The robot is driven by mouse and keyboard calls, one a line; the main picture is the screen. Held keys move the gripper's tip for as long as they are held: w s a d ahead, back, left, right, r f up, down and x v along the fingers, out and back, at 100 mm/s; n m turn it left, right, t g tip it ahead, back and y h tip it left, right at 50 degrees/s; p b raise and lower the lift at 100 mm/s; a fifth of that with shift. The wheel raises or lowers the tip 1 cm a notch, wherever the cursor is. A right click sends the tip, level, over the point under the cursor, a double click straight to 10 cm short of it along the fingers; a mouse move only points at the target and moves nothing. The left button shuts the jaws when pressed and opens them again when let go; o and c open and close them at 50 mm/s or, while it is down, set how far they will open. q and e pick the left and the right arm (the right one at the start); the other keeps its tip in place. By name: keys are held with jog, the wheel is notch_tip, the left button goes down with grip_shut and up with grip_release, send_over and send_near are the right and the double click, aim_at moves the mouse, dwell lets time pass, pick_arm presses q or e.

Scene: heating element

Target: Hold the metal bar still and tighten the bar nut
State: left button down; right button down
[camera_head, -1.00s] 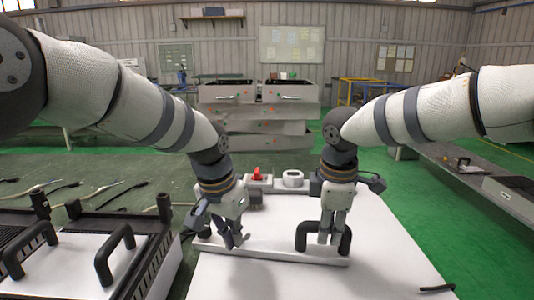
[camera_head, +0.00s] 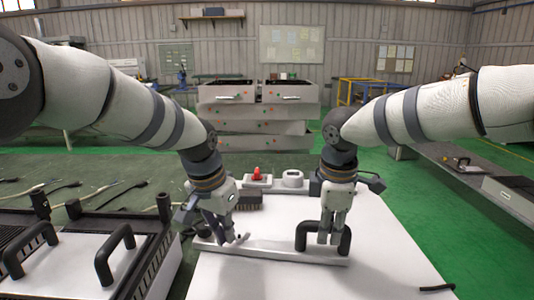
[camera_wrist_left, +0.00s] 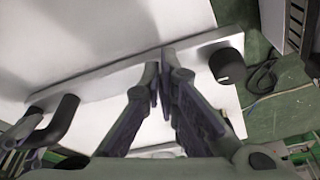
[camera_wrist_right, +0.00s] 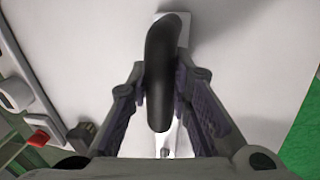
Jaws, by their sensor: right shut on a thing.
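The pale metal bar (camera_head: 272,251) lies on the white table, with a black arched handle (camera_head: 345,238) near its right end. My right gripper (camera_head: 330,240) is shut on this handle; the right wrist view shows the handle (camera_wrist_right: 165,75) between its fingers. A black round knob, perhaps the bar nut (camera_wrist_left: 227,65), sits by the bar's other end in the left wrist view. My left gripper (camera_head: 233,240) is over the bar's left part. Its fingertips (camera_wrist_left: 160,68) come together, apart from the knob. In the head view my left gripper mostly hides the knob.
A red button (camera_head: 257,174) and a white round part (camera_head: 293,178) stand at the table's back. A black box with handles (camera_head: 115,255) is at the left. A small dark piece (camera_head: 436,287) lies at the front right. The table's front is clear.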

pick_arm(q)
jog(key=shift+a+f, duration=0.15)
jog(key=shift+a, duration=0.1)
jog(key=shift+s+a, duration=0.25)
jog(key=shift+s+d+r, duration=0.95)
jog(key=shift+d+r, duration=0.4)
jog(key=shift+r, duration=2.15)
jog(key=shift+f, duration=3.45)
jog(key=shift+w+d, duration=0.1)
jog(key=shift+w, duration=0.55)
jog(key=shift+a, duration=0.3)
